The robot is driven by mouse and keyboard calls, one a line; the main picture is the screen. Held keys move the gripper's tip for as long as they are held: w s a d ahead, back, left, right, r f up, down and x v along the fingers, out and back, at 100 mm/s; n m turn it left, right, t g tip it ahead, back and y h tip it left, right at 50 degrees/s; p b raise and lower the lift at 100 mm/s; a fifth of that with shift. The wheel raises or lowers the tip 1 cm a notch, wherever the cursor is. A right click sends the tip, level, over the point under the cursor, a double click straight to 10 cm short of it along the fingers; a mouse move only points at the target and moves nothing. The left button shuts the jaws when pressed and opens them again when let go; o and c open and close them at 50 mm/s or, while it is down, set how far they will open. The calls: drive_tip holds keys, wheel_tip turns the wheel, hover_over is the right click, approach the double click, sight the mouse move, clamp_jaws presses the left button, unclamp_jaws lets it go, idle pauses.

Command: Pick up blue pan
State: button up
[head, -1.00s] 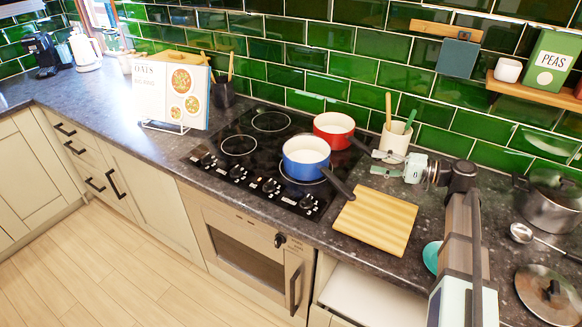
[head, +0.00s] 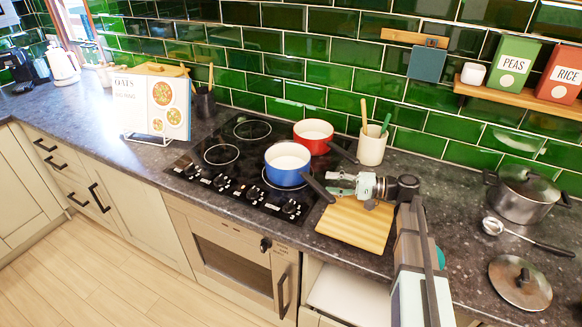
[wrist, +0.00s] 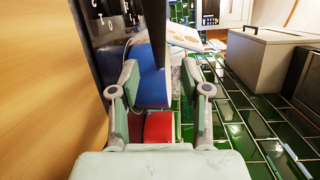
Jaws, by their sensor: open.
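The blue pan (head: 276,168) stands upright on the black hob, its dark handle (head: 316,188) pointing toward the cutting board. My gripper (head: 335,184) is open and empty, above the board's far left part and close to the handle's end. In the wrist view, the blue pan (wrist: 152,86) shows between and beyond the spread fingers (wrist: 160,88). A dark handle (wrist: 155,20) shows above it there. I cannot tell whether the fingers touch the handle.
A red pan (head: 308,142) stands just behind the blue one, its handle close to my gripper. A wooden cutting board (head: 350,228) lies below my gripper. A utensil pot (head: 371,151) stands behind it. A steel pot (head: 520,200) and loose lid (head: 520,284) are at right.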

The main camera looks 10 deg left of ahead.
sight(309, 180)
drive_tip(key=shift+w+a, duration=0.1)
drive_tip(key=shift+a, duration=1.1)
drive_tip(key=a+p, duration=0.1)
drive_tip(key=a, duration=0.1)
drive_tip(key=a+p, duration=0.2)
drive_tip(key=a, duration=0.1)
drive_tip(key=shift+w+f, duration=0.2)
drive_tip(key=shift+a+f, duration=0.1)
drive_tip(key=shift+f, duration=0.05)
clamp_jaws()
